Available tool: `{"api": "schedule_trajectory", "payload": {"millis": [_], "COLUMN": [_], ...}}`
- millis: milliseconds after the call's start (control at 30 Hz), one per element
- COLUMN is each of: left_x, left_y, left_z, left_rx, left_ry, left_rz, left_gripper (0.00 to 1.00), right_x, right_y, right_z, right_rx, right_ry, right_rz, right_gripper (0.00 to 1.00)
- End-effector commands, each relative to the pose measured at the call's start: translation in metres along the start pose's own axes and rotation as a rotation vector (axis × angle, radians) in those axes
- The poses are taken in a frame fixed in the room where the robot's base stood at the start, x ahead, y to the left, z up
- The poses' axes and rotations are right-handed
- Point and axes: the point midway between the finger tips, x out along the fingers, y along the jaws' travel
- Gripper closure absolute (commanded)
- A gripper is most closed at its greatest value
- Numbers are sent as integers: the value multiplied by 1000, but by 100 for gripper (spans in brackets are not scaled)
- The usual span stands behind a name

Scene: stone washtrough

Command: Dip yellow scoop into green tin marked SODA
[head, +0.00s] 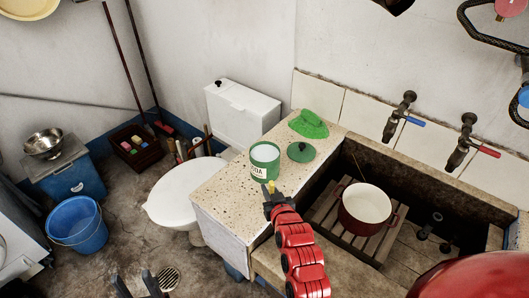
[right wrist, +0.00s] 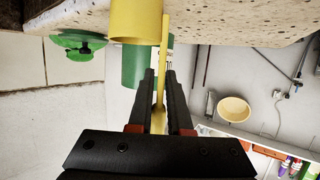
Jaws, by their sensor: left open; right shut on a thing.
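The green tin marked SODA (head: 265,171) stands upright on the speckled stone slab, with its top open and pale inside. My right gripper (head: 270,192) is just in front of the tin on the near side. It is shut on the handle of the yellow scoop (head: 271,186), which is mostly hidden in the head view. In the right wrist view the yellow scoop (right wrist: 135,22) projects past the fingers (right wrist: 158,78). The green tin (right wrist: 130,67) is partly behind it there. I cannot tell any contact between them. My left gripper (head: 138,283) is low at the bottom edge, open and empty.
The stone trough (head: 356,152) to the right holds a red pot (head: 366,211) on a wooden rack. A toilet (head: 183,192) stands left of the slab.

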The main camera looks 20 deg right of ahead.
Motion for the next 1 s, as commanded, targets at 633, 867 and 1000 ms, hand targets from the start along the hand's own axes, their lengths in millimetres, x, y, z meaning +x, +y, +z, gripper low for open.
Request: {"api": "schedule_trajectory", "payload": {"millis": [633, 867, 1000], "left_x": [2, 12, 18], "left_y": [0, -1, -1], "left_z": [0, -2, -3], "left_rx": [0, 0, 0], "left_ry": [0, 0, 0], "left_rz": [0, 0, 0], "left_gripper": [50, 50, 50], "right_x": [0, -3, -6], "right_y": [-1, -1, -1], "right_z": [11, -1, -9], "right_rx": [-1, -1, -1], "right_ry": [-32, -27, -21], "right_rz": [-2, -2, -1], "right_gripper": [100, 100, 100]}}
